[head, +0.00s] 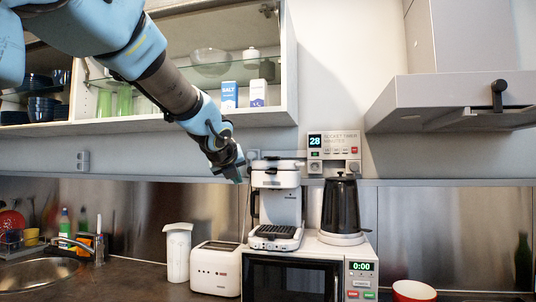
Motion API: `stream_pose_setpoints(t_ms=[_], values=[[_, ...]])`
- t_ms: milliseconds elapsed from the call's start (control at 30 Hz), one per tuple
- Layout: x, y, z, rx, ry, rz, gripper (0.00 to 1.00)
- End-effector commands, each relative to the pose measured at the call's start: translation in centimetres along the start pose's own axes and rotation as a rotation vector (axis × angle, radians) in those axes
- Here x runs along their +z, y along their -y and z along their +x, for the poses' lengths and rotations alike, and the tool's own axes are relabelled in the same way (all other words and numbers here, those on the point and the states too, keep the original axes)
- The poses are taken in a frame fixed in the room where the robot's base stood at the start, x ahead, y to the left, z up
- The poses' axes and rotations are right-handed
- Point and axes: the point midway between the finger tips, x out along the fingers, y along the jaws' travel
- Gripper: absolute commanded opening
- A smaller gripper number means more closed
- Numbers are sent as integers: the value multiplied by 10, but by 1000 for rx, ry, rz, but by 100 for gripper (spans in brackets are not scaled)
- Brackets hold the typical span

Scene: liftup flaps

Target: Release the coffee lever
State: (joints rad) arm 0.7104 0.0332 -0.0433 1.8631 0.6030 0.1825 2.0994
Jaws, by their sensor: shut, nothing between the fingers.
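The white coffee machine (290,208) stands on top of the white microwave (350,252), with a dark drip grille at its front. A dark upright part shows at its left side; I cannot tell whether this is the lever. My gripper (238,178) points down and to the right, just left of the machine's top in the picture. It looks shut and empty. I cannot tell whether it touches the machine.
A black and white kettle (341,205) stands right of the machine. A toaster (215,268) and a white jug (177,252) stand to the left. An open wall cabinet (291,80) and a range hood (440,102) hang above.

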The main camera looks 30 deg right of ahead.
Motion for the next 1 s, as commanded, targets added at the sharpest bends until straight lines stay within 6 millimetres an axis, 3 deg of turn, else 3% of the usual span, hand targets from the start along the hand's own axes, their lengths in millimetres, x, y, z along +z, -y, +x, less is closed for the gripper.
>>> stream_pose_setpoints(t_ms=[33,100,300,767,1000], values=[[14,24,-7,-37,23,98,0],[26,48,-13,-73,53,223,0],[44,84,-25,-125,110,417,0],[45,88,-22,-129,115,440,0],[47,93,12,-129,113,440,0]])
